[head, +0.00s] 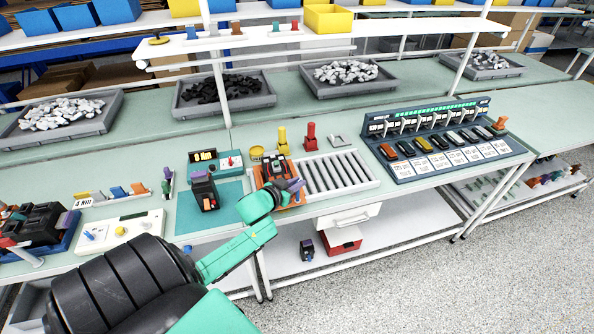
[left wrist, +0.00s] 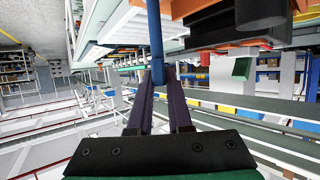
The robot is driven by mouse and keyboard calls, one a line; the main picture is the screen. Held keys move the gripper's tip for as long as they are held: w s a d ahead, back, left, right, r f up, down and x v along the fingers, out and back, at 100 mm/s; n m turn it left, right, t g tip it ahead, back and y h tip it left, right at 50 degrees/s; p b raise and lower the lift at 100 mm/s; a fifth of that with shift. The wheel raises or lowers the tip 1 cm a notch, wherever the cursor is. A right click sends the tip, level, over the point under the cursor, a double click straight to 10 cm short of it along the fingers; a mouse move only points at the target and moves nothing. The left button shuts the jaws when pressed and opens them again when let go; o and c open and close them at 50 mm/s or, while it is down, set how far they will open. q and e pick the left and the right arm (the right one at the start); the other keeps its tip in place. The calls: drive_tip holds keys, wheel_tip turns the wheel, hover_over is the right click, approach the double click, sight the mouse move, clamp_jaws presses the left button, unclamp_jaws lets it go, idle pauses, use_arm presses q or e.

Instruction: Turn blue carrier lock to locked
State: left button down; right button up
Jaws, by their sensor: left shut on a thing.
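The orange carrier (head: 295,204) stands on the bench left of the roller bed, with a dark breaker (head: 271,171) in it. My left gripper (head: 294,185) is at the carrier's front right side and partly covers it. In the left wrist view, the purple fingers of my left gripper (left wrist: 159,80) are shut on the lower end of a blue lever (left wrist: 154,35), the carrier lock. The lever runs up out of the top of that view. The lock is too small to make out in the head view. My right gripper is not in view.
A roller bed (head: 337,172) lies right of the carrier, and a dark device on a green mat (head: 228,222) left of it. Red (head: 310,137) and yellow (head: 282,138) posts stand behind. A breaker rack (head: 440,140) is farther right. The aisle floor in front is clear.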

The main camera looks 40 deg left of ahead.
use_arm(q)
drive_tip(key=shift+a+f+m+h+b, duration=0.1)
drive_tip(key=shift+m+h+b, duration=0.1)
drive_tip(key=shift+m+h, duration=0.35)
drive_tip(key=shift+a+f+m+h+b, duration=0.1)
drive_tip(key=shift+m+h+b, duration=0.1)
drive_tip(key=shift+m+h, duration=0.3)
drive_tip(key=m+h+b, duration=0.1)
drive_tip(key=h+b, duration=0.1)
drive_tip(key=b, duration=0.2)
drive_tip(key=m+g+h+b, duration=0.1)
drive_tip(key=m+h+b, duration=0.1)
drive_tip(key=b, duration=0.2)
drive_tip(key=m+g+h+b, duration=0.1)
drive_tip(key=m+h+b, duration=0.1)
drive_tip(key=b, duration=0.2)
drive_tip(key=shift+f, duration=0.25)
drive_tip(key=shift+d+r+m+g+h+b, duration=0.15)
drive_tip(key=shift+r+m+g+h+b, duration=0.1)
drive_tip(key=shift+m+g+h+b, duration=0.2)
drive_tip(key=c, duration=1.1)
unclamp_jaws()
drive_tip(key=shift+o, duration=1.3)
drive_tip(key=shift+w, duration=0.2)
